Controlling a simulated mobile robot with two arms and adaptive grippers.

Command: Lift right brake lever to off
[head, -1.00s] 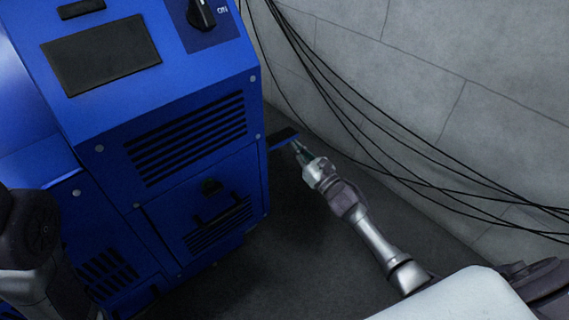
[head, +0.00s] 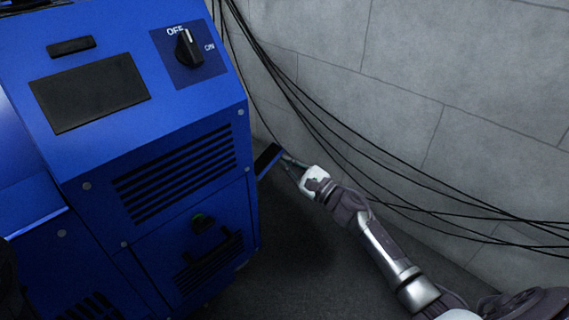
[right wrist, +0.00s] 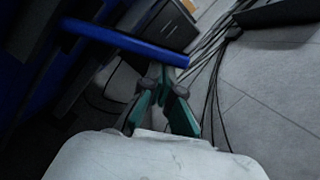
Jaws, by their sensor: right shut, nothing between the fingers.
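The right brake lever (head: 267,161) is a blue arm with a black pad. It sticks out from the right side of the blue machine (head: 75,165) and slants up to the right. My right gripper (head: 284,158) is at the lever's outer end, with its fingers shut and empty. In the right wrist view the lever appears as a blue bar (right wrist: 125,42) across the shut teal-and-grey fingertips (right wrist: 158,70). The tips are at or just under the bar; contact is hard to tell. My left gripper is out of view.
A rotary switch (head: 188,48) marked OFF and ON is on the machine's top panel, beside a dark screen (head: 90,92). Black cables (head: 330,125) hang along the grey wall (head: 400,90) behind my right arm. Dark floor lies below the lever.

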